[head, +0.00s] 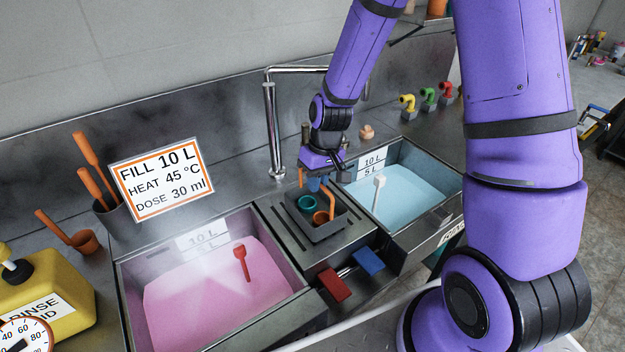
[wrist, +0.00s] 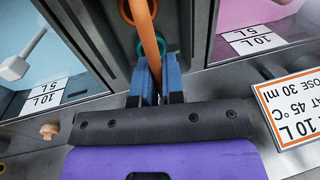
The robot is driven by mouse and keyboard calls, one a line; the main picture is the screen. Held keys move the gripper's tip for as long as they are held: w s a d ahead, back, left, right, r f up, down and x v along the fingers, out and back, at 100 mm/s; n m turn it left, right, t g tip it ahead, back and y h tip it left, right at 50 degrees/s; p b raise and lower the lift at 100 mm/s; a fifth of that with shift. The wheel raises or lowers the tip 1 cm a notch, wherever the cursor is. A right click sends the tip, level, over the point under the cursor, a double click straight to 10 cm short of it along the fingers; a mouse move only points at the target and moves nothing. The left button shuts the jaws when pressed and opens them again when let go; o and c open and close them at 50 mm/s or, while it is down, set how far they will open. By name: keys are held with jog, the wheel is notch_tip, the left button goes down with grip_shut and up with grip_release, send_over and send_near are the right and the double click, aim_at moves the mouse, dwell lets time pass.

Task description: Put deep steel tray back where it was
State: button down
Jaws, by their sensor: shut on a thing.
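The deep steel tray (head: 325,232) is a dark grey open box over the steel divider between the two tank basins. A teal cup (head: 306,203) and an orange ladle (head: 321,217) are in it. My gripper (head: 319,187) points down at the tray's far wall, with its blue fingers shut on it. In the wrist view my gripper (wrist: 159,88) has the orange ladle's handle (wrist: 148,40) running up between or just in front of the fingers, which hides the grip. I cannot tell whether the tray touches the divider.
A pink-filled basin (head: 205,295) is at the left and a blue-filled basin (head: 395,190) at the right. A tall tap (head: 271,130) stands behind. A sign (head: 161,178), a ladle pot (head: 113,218) and a yellow can (head: 50,290) are at the left. Red (head: 334,286) and blue (head: 368,261) handles are in front.

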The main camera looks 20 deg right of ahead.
jog(key=shift+f, duration=0.3)
jog(key=c, duration=1.2)
grip_release()
jog(key=s+d+r+t+h, duration=0.15)
jog(key=s+r, duration=0.25)
jog(key=r, duration=0.8)
jog(key=s+d+r+t, duration=0.1)
jog(key=s+d+r, duration=0.25)
jog(key=r, duration=0.95)
jog(key=shift+s+d+r+m+t+h, duration=0.1)
jog(key=shift+s+d+r+m+t, duration=0.35)
jog(key=shift+s+r, duration=1.35)
jog(key=shift+s+d+r+m+t+h, duration=0.25)
jog(key=shift+s+r+t, duration=0.35)
jog(key=shift+s, duration=2.35)
jog(key=shift+s+d+r+m+t, duration=0.2)
jog(key=shift+s+r+m+t, duration=0.25)
jog(key=shift+s+r, duration=1.35)
jog(key=shift+s+f, duration=0.55)
jog(key=shift+f, duration=0.05)
